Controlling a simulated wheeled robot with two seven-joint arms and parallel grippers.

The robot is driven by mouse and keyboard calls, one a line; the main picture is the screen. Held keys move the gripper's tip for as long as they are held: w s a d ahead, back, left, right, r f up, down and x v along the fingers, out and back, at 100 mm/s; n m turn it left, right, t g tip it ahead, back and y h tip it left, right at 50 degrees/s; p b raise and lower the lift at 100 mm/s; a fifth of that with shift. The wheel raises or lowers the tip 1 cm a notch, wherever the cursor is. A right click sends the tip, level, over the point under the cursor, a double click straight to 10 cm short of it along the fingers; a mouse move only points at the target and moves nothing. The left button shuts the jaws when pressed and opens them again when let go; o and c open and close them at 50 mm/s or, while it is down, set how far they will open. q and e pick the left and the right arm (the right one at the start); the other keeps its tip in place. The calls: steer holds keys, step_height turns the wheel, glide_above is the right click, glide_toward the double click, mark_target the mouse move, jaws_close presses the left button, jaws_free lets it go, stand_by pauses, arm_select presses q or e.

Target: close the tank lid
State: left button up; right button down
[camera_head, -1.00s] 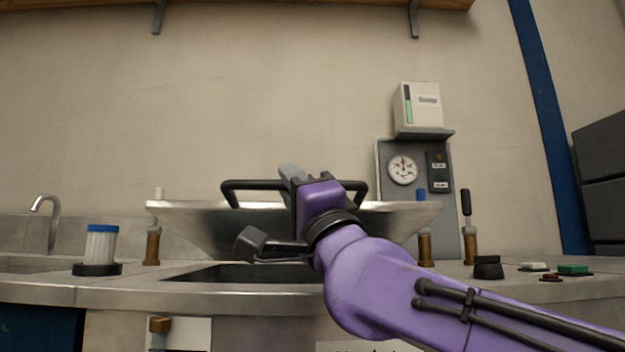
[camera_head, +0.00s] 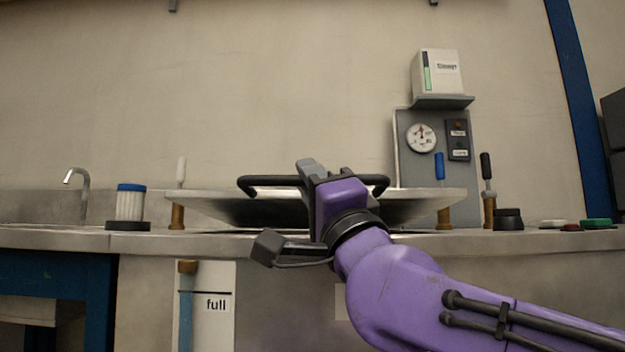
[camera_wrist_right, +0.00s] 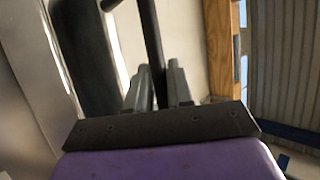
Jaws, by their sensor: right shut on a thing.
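The metal tank lid (camera_head: 425,203) is tilted at a low angle over the tank opening in the counter, its near edge raised. Its black bar handle (camera_head: 262,183) runs along the near side. My right gripper (camera_head: 309,172) is at the middle of the handle, shut on it. In the right wrist view, the grey fingers (camera_wrist_right: 160,88) sit on both sides of the dark handle bar (camera_wrist_right: 152,45). The tank opening is mostly hidden by the lid and my arm. My left gripper is not in view.
A white filter with a blue cap (camera_head: 131,203) and a tap (camera_head: 80,190) stand at left. A gauge panel (camera_head: 421,138), brass valves with blue (camera_head: 440,180) and black (camera_head: 487,180) handles, and several buttons (camera_head: 597,223) are at right. The metal counter (camera_head: 60,240) runs across.

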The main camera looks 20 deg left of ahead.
steer(key=c, duration=1.1)
jaws_free()
steer(key=shift+w+f, duration=0.1)
steer(key=shift+w, duration=0.05)
steer(key=v, duration=1)
steer(key=shift+f+p, duration=0.15)
steer(key=shift+p, duration=0.2)
